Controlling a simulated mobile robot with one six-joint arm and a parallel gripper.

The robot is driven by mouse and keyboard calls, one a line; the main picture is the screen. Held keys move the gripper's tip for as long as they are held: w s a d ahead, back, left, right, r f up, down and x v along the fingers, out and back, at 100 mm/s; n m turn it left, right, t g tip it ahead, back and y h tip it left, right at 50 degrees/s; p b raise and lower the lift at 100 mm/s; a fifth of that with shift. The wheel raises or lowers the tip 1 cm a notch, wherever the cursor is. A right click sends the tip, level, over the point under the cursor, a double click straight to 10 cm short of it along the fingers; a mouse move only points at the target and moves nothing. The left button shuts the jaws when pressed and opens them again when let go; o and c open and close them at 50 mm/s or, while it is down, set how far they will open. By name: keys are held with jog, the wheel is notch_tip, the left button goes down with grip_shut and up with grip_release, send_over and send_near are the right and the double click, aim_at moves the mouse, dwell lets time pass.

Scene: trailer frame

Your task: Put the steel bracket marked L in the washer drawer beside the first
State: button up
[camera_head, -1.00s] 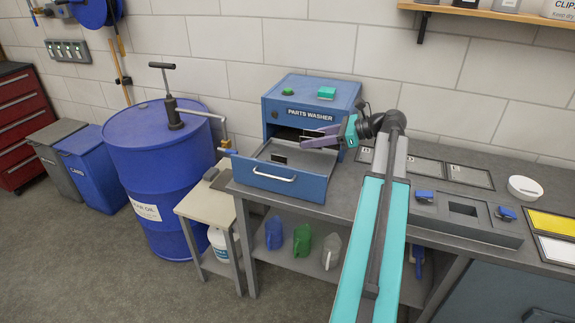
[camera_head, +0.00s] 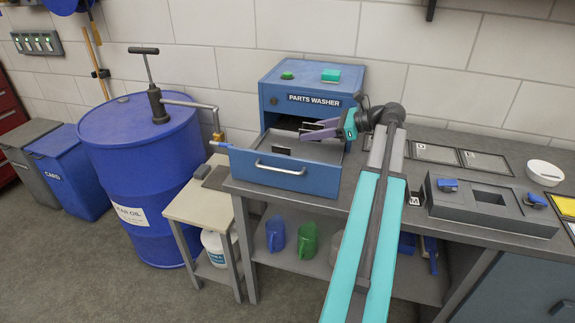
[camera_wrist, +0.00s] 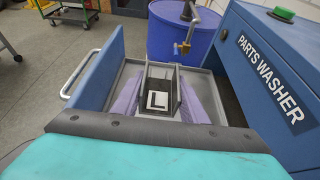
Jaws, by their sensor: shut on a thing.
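The steel bracket marked L (camera_wrist: 157,101) is dark, with a white L label, and sits between my gripper's purple fingers in the wrist view. My gripper (camera_head: 304,133) is shut on it and reaches over the washer drawer (camera_head: 285,178) from the right. The drawer is pulled out of the blue parts washer (camera_head: 312,98); its grey inside also shows in the wrist view (camera_wrist: 210,95). A small dark piece (camera_head: 282,150) shows inside the drawer, behind the front panel; I cannot tell for sure if it is the first bracket. Whether the held bracket touches the drawer floor is unclear.
A blue drum (camera_head: 150,190) with a pump stands left of the drawer, behind a small side table (camera_head: 201,205). The grey bench (camera_head: 345,180) carries a dark fixture block (camera_head: 490,208) and a white bowl (camera_head: 545,172) to the right. Jugs stand on the shelf below.

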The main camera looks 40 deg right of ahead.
jog(key=shift+w+f, duration=0.2)
jog(key=shift+f, duration=0.15)
jog(key=shift+f, duration=0.1)
jog(key=shift+f, duration=3.05)
jog(key=shift+f, duration=0.1)
jog(key=shift+f, duration=1.75)
jog(key=o, duration=1.3)
jog(key=shift+f, duration=0.15)
